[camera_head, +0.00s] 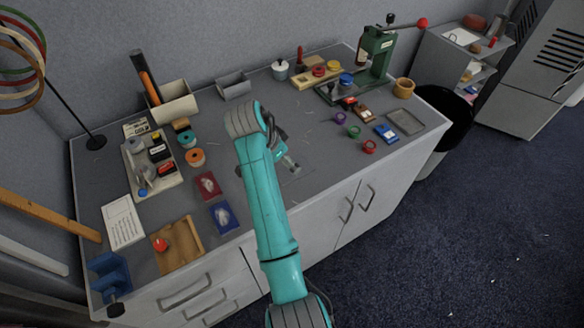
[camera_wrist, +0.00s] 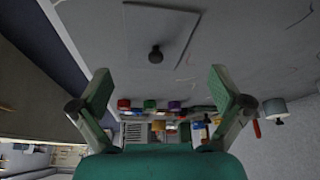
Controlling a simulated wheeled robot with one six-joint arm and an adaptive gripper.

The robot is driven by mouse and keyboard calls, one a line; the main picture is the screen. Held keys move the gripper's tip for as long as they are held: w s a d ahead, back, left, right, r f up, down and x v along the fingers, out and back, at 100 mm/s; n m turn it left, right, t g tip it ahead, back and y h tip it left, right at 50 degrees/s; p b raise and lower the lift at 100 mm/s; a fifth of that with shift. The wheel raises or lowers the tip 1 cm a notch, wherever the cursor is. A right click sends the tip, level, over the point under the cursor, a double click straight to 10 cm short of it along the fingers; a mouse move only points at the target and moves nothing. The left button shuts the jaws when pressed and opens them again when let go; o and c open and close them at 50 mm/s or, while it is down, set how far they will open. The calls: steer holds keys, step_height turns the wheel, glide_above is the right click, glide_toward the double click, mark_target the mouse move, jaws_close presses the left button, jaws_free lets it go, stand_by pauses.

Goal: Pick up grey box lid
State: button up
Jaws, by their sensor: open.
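The grey box lid (camera_wrist: 180,30) is a flat, pale grey plate with a small dark knob in the wrist view. It lies on the table top at the upper middle of that view. My gripper (camera_wrist: 164,88) is open and empty, its two green fingers spread apart below the lid in the picture, with the knob between their lines. The fingers do not appear to touch it. In the head view my gripper (camera_head: 285,161) is over the middle of the table, partly hidden by my arm. The lid is hard to make out there against the grey table.
A grey open box (camera_head: 234,86) stands at the table's back. A grey tray (camera_head: 406,122) lies at the right, near several small coloured items and a green press (camera_head: 376,52). Red and blue cards (camera_head: 208,185) lie left of my arm. Table around my gripper is mostly clear.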

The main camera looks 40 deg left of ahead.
mark_target(289, 171)
steer(key=shift+d+x, duration=0.2)
steer(key=shift+x, duration=2.15)
steer(key=shift+r, duration=0.1)
steer(key=c, duration=1.4)
steer(key=shift+s, duration=0.1)
steer(key=c, duration=0.5)
